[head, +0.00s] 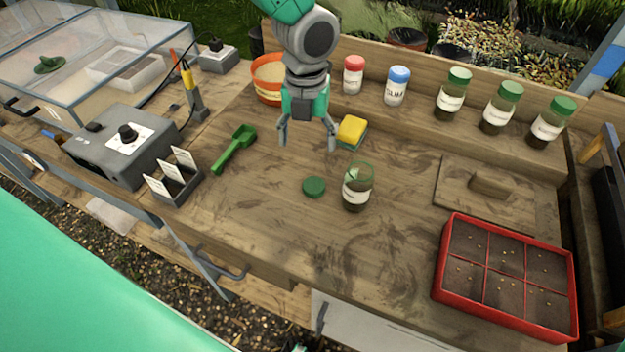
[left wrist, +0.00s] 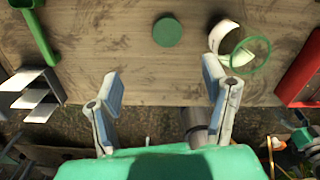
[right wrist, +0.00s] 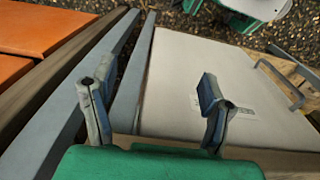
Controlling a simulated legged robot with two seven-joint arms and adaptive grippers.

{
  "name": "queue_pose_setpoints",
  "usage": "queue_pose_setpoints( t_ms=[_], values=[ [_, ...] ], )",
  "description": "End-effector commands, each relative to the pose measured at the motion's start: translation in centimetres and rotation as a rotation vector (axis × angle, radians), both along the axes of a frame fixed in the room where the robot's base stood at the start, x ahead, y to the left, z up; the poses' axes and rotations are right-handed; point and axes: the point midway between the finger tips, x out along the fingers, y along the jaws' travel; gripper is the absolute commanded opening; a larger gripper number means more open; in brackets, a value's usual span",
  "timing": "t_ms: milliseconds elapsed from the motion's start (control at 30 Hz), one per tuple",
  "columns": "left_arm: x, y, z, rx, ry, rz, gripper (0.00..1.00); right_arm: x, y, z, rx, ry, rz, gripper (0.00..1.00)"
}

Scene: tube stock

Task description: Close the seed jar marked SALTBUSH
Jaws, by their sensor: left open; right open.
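An open glass jar (head: 357,188) with a green rim, white label and dark contents stands upright on the bench; its label is too small to read. It also shows in the left wrist view (left wrist: 224,40). A round green lid (head: 314,187) lies flat on the wood just left of the jar, and it shows in the left wrist view (left wrist: 167,32). My left gripper (head: 308,143) is open and empty, behind the lid and apart from it. My right gripper (right wrist: 150,95) is open and empty, away from the jar, over a pale panel.
A yellow-green sponge (head: 351,131) lies near my left gripper. A green scoop (head: 235,148) and packet holder (head: 173,180) stand left. A red seed tray (head: 505,275) and wooden board (head: 485,190) are right. Several lidded jars (head: 452,95) line the back shelf.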

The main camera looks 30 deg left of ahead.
Motion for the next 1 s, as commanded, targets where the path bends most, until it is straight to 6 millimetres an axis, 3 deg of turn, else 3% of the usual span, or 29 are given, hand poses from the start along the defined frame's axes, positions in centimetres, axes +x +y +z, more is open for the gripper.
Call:
queue_pose_setpoints(
  t_ms=[167, 533, 1000],
  values=[
    [0.0, -0.5, -1.1, 0.007, 0.003, -0.002, 0.68, 0.0, 0.0, 0.0, 0.0, -0.001, 0.0, 0.69],
    [0.0, -0.1, -7.8, 0.002, 0.002, -0.001, 0.68, 0.0, 0.0, -0.2, -0.001, -0.001, -0.001, 0.69],
    [0.1, -0.3, -8.8, 0.003, 0.001, -0.001, 0.68, 0.0, 0.0, -0.1, 0.0, -0.001, 0.0, 0.69]
  ],
)
